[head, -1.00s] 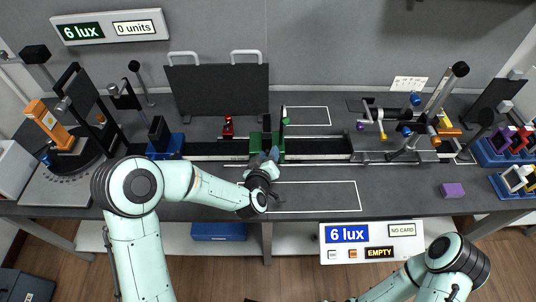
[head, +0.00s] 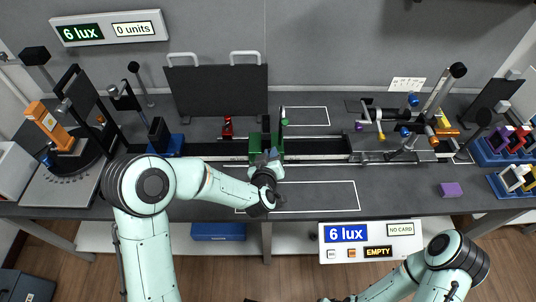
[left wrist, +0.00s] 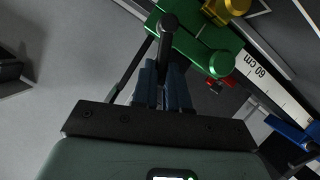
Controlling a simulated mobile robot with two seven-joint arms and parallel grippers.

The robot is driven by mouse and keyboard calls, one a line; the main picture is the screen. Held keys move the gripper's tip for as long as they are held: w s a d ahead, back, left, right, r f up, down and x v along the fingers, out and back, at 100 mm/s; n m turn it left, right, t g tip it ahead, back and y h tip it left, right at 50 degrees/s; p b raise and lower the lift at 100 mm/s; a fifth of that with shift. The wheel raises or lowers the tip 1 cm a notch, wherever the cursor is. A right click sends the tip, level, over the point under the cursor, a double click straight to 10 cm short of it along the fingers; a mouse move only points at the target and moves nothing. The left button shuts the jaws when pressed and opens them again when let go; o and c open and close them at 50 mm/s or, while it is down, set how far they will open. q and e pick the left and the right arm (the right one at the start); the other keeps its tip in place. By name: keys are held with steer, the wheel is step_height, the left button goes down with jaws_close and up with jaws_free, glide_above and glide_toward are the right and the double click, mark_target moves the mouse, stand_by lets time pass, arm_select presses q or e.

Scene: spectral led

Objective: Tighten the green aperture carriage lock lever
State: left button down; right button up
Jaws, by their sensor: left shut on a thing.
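The green aperture carriage (head: 254,144) sits on the dark rail near the middle of the bench, with its green knob (head: 284,122) above. In the left wrist view the carriage (left wrist: 196,40) is close up at the top, with a black lock lever (left wrist: 168,28) on it. My left gripper (head: 268,156) is at the front of the carriage. In the left wrist view its blue-grey fingers (left wrist: 164,84) are closed around the lower part of the lever, which they partly hide. My right arm shows at the lower right, but its gripper is out of view.
A red carriage part (head: 228,127) stands behind the rail, left of the green carriage. A blue-based holder (head: 163,139) is on the rail further left. A purple block (head: 451,190) lies at the right. The bench front around the white outline is mostly clear.

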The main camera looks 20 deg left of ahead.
arm_select(q)
steer(key=shift+w+d+f+m+g+y+p, duration=0.1)
steer(key=shift+w+d+m+g+y+p, duration=0.15)
steer(key=shift+d+m+y+p, duration=0.9)
steer(key=shift+w+d+f+m+g+y+p, duration=0.1)
steer(key=shift+w+d+m+g+y+p, duration=0.15)
steer(key=shift+d+m+y+p, duration=0.9)
steer(key=shift+w+d+f+m+g+y+p, duration=0.1)
steer(key=shift+w+d+m+g+y+p, duration=0.35)
steer(key=shift+m, duration=1.25)
arm_select(e)
steer(key=w+r, duration=0.7)
steer(key=r, duration=0.1)
steer(key=shift+t, duration=0.4)
arm_select(q)
steer(key=shift+s, duration=0.15)
steer(key=c, duration=1.1)
jaws_free()
steer(key=shift+c, duration=0.2)
steer(key=b+v, duration=0.2)
steer(key=v, duration=1.1)
steer(key=shift+s+d+f, duration=0.2)
steer(key=shift+s, duration=0.1)
arm_select(e)
steer(key=s+f, duration=0.3)
steer(key=shift+s, duration=0.25)
